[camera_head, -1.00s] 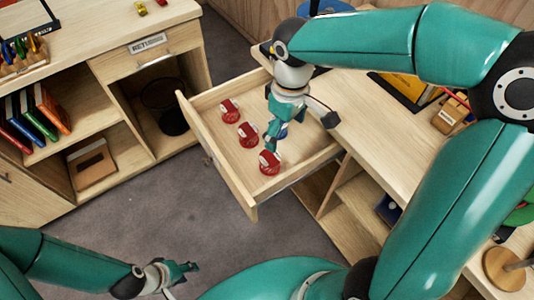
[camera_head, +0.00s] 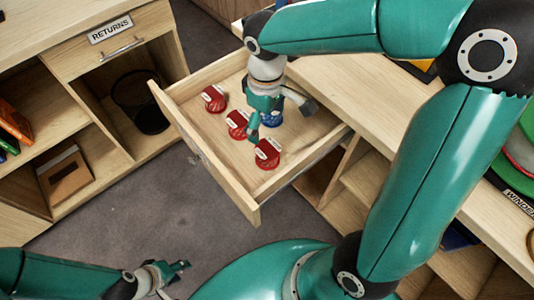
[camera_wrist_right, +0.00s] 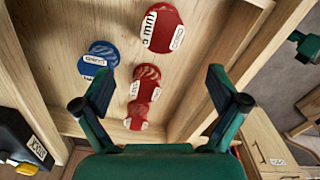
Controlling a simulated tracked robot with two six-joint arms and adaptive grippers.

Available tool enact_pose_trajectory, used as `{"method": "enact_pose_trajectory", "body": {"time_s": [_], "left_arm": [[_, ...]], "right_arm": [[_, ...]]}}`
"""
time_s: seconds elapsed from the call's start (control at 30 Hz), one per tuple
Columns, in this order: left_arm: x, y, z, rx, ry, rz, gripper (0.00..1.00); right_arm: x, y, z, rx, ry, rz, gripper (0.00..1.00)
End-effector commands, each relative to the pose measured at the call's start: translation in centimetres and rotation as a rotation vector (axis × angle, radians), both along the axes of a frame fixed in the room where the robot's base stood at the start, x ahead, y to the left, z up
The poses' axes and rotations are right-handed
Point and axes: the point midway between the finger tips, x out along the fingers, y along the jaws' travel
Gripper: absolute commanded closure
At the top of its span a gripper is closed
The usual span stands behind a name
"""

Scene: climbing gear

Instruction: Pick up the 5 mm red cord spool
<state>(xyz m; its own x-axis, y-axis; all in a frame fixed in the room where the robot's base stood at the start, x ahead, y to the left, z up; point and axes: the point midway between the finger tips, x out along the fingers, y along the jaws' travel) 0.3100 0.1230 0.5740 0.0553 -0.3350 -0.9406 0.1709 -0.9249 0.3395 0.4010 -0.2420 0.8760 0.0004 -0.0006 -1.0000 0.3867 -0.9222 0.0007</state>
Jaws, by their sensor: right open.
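Three red cord spools lie in a row in the open wooden drawer: a far one (camera_head: 214,98), a middle one (camera_head: 237,123) and a near one (camera_head: 267,153). A blue spool (camera_head: 271,117) is partly hidden behind my right gripper (camera_head: 257,122). The right gripper is open and empty, pointing down over the drawer. In the right wrist view the red spools (camera_wrist_right: 162,30) (camera_wrist_right: 147,73) (camera_wrist_right: 137,113) and the blue spool (camera_wrist_right: 98,60) show beyond the fingers (camera_wrist_right: 160,88). One red label reads "mm", its number unclear. My left gripper (camera_head: 182,267) is empty at lower left, its opening unclear.
The drawer's walls (camera_head: 205,160) stand close around the spools and my right gripper. A counter (camera_head: 335,90) lies to its right. A cabinet labelled RETURNS (camera_head: 110,28) with a dark bin (camera_head: 143,100) stands at left. Grey floor lies between.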

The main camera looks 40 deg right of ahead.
Motion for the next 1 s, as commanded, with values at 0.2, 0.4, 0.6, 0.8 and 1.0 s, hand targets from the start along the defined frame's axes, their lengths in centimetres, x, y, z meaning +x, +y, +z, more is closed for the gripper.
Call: {"method": "enact_pose_trajectory", "body": {"time_s": [0.2, 0.4, 0.6, 0.8, 1.0], "left_arm": [[0.0, 0.0, -0.8, 0.000, 0.000, 0.000, 0.60], [0.0, 0.0, -1.2, 0.000, 0.000, 0.000, 0.60], [0.0, 0.0, -1.3, 0.000, 0.000, 0.000, 0.60], [0.0, 0.0, -1.6, 0.000, 0.000, 0.000, 0.60], [0.0, 0.0, -1.9, 0.000, 0.000, 0.000, 0.60]], "right_arm": [[-0.2, -0.1, -5.1, 0.000, 0.006, -0.004, 0.04], [-0.2, -0.1, -8.1, 0.000, 0.004, -0.005, 0.04], [-0.2, -0.1, -9.1, 0.000, 0.002, -0.005, 0.04], [-0.9, 0.0, -11.7, 0.001, 0.006, -0.006, 0.04], [-0.8, 0.0, -13.7, 0.001, 0.003, -0.005, 0.04]]}}
